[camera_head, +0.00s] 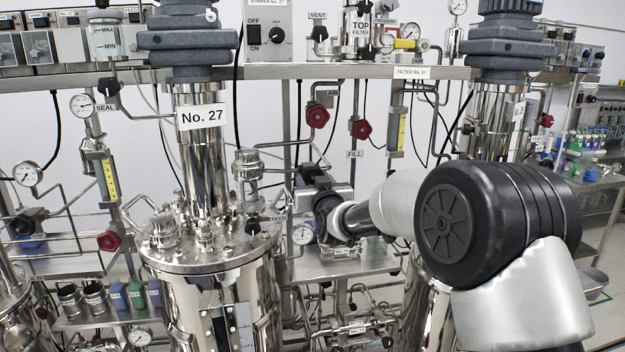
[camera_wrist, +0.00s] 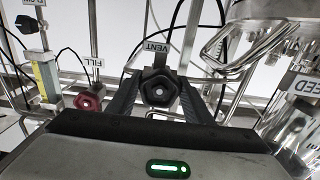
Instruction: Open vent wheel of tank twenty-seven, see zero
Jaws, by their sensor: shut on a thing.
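Tank No. 27 (camera_head: 215,295) is a shiny steel vessel left of centre in the head view, with a white number plate (camera_head: 203,116) on its column. A small round gauge (camera_head: 303,235) sits at the right of its lid; its reading is too small to tell. In the wrist view, a black lobed vent wheel (camera_wrist: 159,87) stands below a VENT label. My gripper (camera_wrist: 161,98) has one finger on each side of this wheel and is shut on it. In the head view my gripper (camera_head: 318,203) is right of the tank's column, and it hides the wheel.
In the wrist view a red FILL wheel (camera_wrist: 88,101) is to the left and a bent steel pipe (camera_wrist: 228,55) to the right. In the head view, red wheels (camera_head: 317,117) hang behind my gripper, and a second column (camera_head: 492,120) stands at the right. Pipes crowd the space.

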